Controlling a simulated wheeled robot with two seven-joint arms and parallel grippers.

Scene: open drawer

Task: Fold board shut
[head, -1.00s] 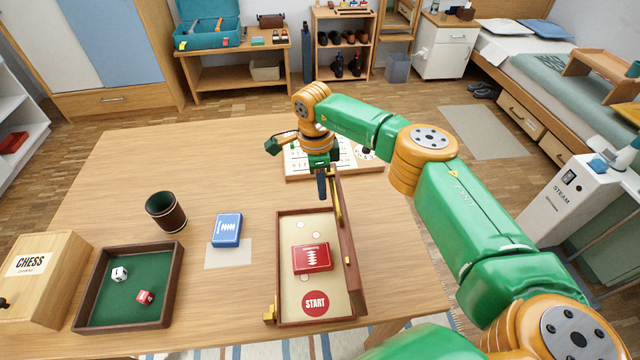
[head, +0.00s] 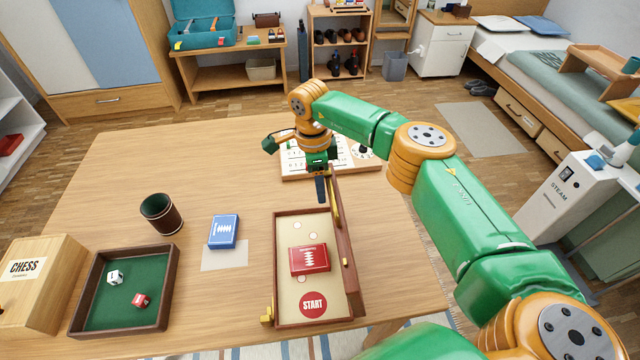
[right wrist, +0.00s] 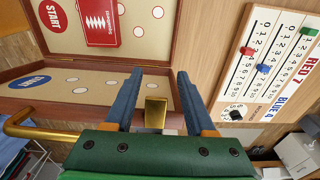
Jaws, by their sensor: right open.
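The board is a hinged brown case. Its near half (head: 289,290) lies flat on the table, with a red START circle and a red card deck (head: 310,259) on it. Its other half (head: 347,240) stands up steeply along the right side. In the right wrist view this standing half shows a blue START mark (right wrist: 28,82) and white dots. My right gripper (head: 321,188) is at the far end of the standing half. Its blue fingers are open (right wrist: 155,95), one on each side of a brass tab (right wrist: 155,113), and I cannot tell whether they touch it. My left gripper is out of view.
A scoreboard (head: 296,172) lies just beyond my right gripper. Left of the board are a blue card deck (head: 224,231), a dice cup (head: 161,214), a green tray (head: 171,275) with two dice and a chess box (head: 40,280). The table's middle left is clear.

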